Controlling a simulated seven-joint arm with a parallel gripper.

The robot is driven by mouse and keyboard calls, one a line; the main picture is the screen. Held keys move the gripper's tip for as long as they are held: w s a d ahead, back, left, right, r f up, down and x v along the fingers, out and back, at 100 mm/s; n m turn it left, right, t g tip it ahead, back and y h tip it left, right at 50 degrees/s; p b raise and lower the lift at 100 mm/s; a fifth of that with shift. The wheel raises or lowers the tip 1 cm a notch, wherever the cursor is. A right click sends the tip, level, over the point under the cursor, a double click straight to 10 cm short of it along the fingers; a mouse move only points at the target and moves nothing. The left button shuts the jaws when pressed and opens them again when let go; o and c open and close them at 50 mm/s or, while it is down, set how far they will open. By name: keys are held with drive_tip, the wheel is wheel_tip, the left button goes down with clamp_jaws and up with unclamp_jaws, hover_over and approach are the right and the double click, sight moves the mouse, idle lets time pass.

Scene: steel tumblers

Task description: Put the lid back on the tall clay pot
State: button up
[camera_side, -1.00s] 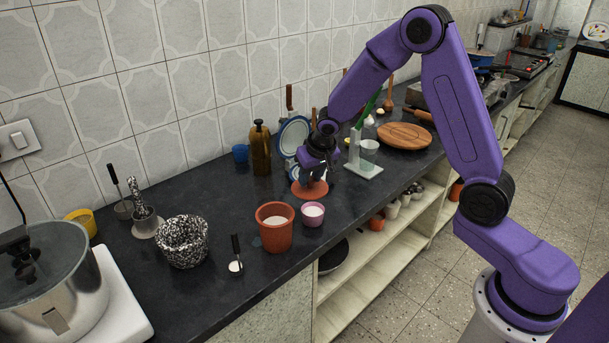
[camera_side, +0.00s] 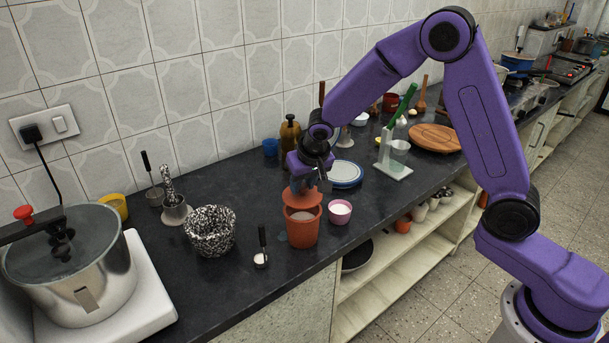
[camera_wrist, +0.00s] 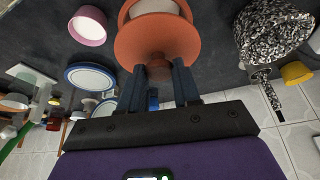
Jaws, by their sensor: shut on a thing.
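The tall clay pot (camera_side: 302,229) stands upright on the dark counter, open at the top with pale contents inside. My gripper (camera_side: 307,184) is shut on the round clay lid (camera_side: 301,196) and holds it tilted above the back part of the pot's rim. The lid overlaps the pot in the side view, and I cannot tell whether they touch. In the wrist view the lid (camera_wrist: 157,43) sits at the tips of my fingers (camera_wrist: 160,78), and the pot (camera_wrist: 130,8) shows partly behind it.
A pink cup (camera_side: 339,213) stands close right of the pot. A small spoon (camera_side: 262,246) and a speckled basket (camera_side: 209,232) are to its left. A blue-rimmed plate (camera_side: 346,174) lies behind, with a brown bottle (camera_side: 289,136) at the wall.

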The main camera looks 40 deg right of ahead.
drive_tip(key=shift+f, duration=1.8)
drive_tip(key=shift+f, duration=0.15)
idle(0.8)
drive_tip(key=o, duration=1.6)
drive_tip(key=shift+r, duration=3.5)
drive_tip(key=shift+c, duration=0.3)
clamp_jaws()
